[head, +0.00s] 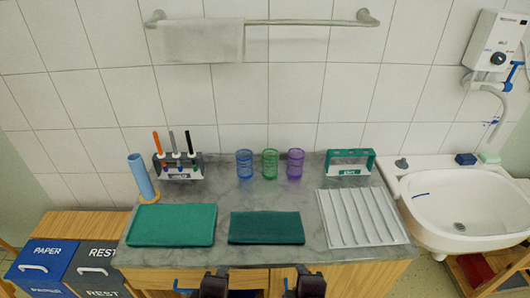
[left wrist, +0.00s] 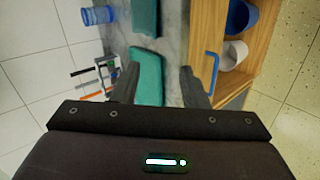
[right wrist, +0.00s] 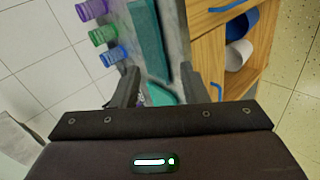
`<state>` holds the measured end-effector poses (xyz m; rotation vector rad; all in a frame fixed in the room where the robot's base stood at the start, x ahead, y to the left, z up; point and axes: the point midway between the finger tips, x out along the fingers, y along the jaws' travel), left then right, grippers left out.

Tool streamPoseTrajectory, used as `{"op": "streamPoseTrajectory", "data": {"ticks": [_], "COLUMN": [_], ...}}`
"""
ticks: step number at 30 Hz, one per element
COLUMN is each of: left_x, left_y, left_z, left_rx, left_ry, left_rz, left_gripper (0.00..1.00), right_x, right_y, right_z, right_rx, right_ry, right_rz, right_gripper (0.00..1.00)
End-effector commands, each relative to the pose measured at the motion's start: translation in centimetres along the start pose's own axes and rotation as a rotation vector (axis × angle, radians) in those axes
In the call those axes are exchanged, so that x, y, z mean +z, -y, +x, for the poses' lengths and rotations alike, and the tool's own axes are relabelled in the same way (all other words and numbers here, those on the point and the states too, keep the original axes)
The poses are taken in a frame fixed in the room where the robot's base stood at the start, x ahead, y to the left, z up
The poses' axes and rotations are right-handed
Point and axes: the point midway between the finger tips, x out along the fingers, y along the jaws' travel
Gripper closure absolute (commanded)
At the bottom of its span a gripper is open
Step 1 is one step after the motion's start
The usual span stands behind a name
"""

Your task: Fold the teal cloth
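Two flat teal pieces lie on the grey countertop (head: 324,262), and I cannot tell for sure which is the teal cloth. The lighter, larger one (head: 171,224) is at the left. The darker, narrower rectangle (head: 266,228) is at the middle. My left gripper (head: 215,272) is at the counter's front edge, open and empty. The lighter piece shows beyond its spread fingers in the left wrist view (left wrist: 148,78). My right gripper (head: 304,270) is beside it, also open and empty. The darker piece shows in the right wrist view (right wrist: 147,40). Neither gripper touches a teal piece.
A ribbed white rack (head: 361,217) lies right of the teal pieces, then a sink (head: 465,215). Behind stand a brush holder (head: 178,172), blue, green (head: 270,164) and purple cups, and a teal-framed holder (head: 350,162). A blue tube (head: 142,177) stands at the left.

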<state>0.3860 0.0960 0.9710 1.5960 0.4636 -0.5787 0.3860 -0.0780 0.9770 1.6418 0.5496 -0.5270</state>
Motion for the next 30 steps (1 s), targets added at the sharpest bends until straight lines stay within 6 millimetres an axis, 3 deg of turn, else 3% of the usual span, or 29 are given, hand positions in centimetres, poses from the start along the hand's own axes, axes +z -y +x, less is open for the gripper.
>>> {"op": "streamPoseTrajectory", "data": {"ticks": [9, 14, 21, 30], "left_x": [-0.8, -1.8, -4.8, -8.2], "left_y": [0.0, 0.3, 1.9, 3.9], "left_z": [-0.1, -0.6, -2.6, -5.3], "left_rx": [-0.082, -0.142, -0.262, -0.387], "left_ry": [0.090, 0.164, 0.316, 0.471], "left_rz": [0.294, 0.550, 1.047, 1.465], "left_gripper": [0.60, 0.60, 0.60, 0.60], "right_x": [-2.0, -1.7, 3.0, 9.9], "right_y": [-1.0, -1.7, -1.1, 1.6], "right_z": [-0.5, -1.0, -2.5, -5.0], "right_rx": [-0.128, -0.226, -0.374, -0.426], "right_ry": [-0.064, -0.056, 0.101, 0.379], "right_rz": [0.313, 0.548, 0.935, 1.207], "right_gripper": [0.60, 0.60, 0.60, 0.60]}}
